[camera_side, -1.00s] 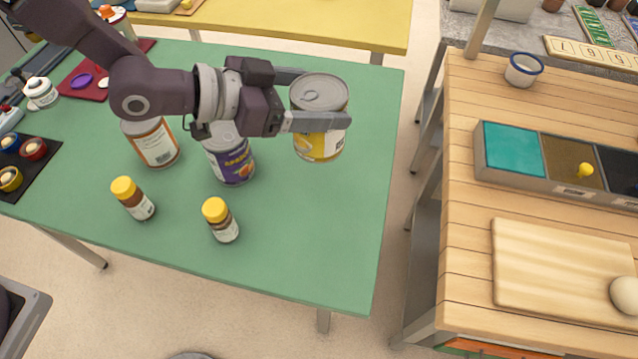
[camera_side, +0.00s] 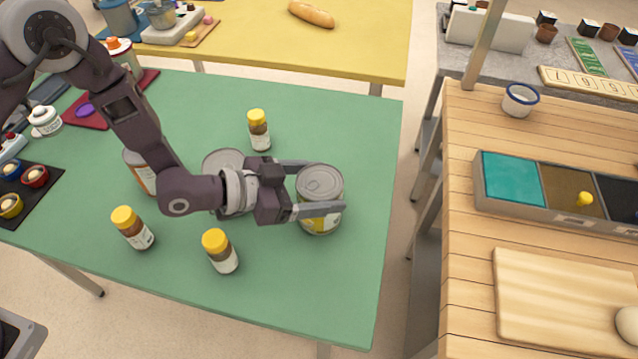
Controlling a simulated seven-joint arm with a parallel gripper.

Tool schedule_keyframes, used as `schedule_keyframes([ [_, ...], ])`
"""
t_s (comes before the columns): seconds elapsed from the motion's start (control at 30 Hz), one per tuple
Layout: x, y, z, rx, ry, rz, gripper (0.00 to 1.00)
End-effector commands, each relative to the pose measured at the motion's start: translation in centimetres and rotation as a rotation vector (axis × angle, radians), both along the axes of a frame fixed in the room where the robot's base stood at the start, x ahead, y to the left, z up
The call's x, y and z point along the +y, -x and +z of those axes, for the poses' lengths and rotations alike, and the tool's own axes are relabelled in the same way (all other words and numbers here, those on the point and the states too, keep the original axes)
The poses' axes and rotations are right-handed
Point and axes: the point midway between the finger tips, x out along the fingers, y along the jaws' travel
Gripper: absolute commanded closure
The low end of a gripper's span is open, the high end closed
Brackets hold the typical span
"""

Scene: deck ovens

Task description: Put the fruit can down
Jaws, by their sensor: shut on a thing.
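The fruit can (camera_side: 320,186), a metal tin with a yellow and white label, is upright over the right part of the green table (camera_side: 362,130). My gripper (camera_side: 325,190) comes in from the left, with one finger on the far side of the can and one on the near side. It is shut on the can. The can's base looks at or very close to the table top; I cannot tell whether it touches. The near finger hides part of the label.
Two yellow-capped bottles (camera_side: 220,251) (camera_side: 133,228) stand at the front, another (camera_side: 259,130) behind my gripper. Two cans (camera_side: 222,160) (camera_side: 140,172) are partly hidden by my arm. The table's right side is clear. A wooden table (camera_side: 470,250) stands right, across a gap.

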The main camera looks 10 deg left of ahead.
Motion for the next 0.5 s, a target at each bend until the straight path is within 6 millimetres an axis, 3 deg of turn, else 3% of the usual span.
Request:
schedule_keyframes([
  [0.17, -0.05, -0.05, -0.13, -0.002, 0.002, 0.0, 0.97],
  [0.2, 0.01, -0.01, -0.32, 0.001, 0.001, 0.0, 0.22],
  [0.3, 0.0, -0.01, -0.28, 0.0, 0.0, 0.0, 0.02],
  [0.5, 0.01, 0.0, -0.28, 0.001, 0.0, 0.0, 0.02],
])
